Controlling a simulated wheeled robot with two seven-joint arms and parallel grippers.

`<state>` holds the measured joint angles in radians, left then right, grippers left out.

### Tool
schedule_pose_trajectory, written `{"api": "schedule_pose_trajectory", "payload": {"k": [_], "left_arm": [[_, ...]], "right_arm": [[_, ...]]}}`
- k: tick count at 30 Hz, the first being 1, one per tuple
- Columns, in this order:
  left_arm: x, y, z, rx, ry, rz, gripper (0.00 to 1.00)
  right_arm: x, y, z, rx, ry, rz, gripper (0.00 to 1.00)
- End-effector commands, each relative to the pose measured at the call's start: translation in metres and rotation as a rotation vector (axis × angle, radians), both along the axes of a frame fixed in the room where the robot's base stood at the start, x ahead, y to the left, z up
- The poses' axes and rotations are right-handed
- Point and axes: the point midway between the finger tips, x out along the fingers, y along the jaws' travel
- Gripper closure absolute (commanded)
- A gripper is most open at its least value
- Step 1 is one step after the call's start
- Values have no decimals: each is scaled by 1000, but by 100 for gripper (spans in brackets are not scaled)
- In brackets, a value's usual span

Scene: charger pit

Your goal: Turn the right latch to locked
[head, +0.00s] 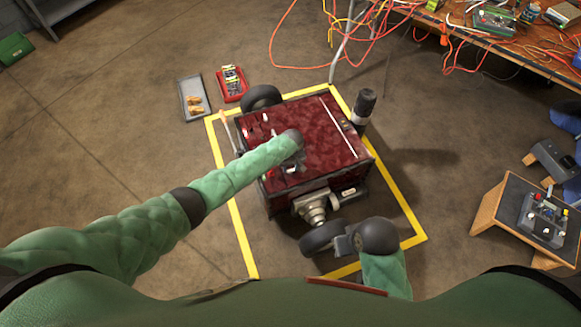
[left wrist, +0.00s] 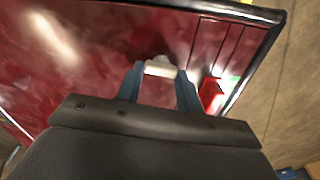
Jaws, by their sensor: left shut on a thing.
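The dark red charger box (head: 318,135) stands on the floor inside a yellow outline. My left gripper (head: 285,168) reaches down onto its top near the front edge, and my arm hides part of the lid there. In the left wrist view its two blue fingers (left wrist: 160,84) are closed around a small pale piece (left wrist: 160,69), which looks like the right latch's handle. The fingers cover much of it, so its angle cannot be read. A bright red block (left wrist: 212,95) sits beside the fingers. My right gripper (head: 340,243) is low by the box's front, its jaws unclear.
A workbench (head: 480,38) with cables is at the top right. A small stand (head: 515,205) with a control box is at the right. A grey tray (head: 187,112) and a red tray (head: 243,95) lie behind the box.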

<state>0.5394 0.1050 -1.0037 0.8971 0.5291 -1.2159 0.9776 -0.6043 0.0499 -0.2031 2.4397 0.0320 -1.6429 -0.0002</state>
Motion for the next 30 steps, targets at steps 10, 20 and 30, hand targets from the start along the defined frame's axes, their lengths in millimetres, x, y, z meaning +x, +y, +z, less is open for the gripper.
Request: {"api": "schedule_pose_trajectory", "payload": {"k": [10,20,30], "left_arm": [[-1,-2,0,-5,11,-295,86],[-1,-3,0,-9,21,-609,86],[-2,-5,-1,-13,32,-932,86]], "right_arm": [[-2,-6,7,-12,9,-6,100],[-6,-8,9,-19,25,-8,100],[-6,-9,12,-19,28,-10,100]]}}
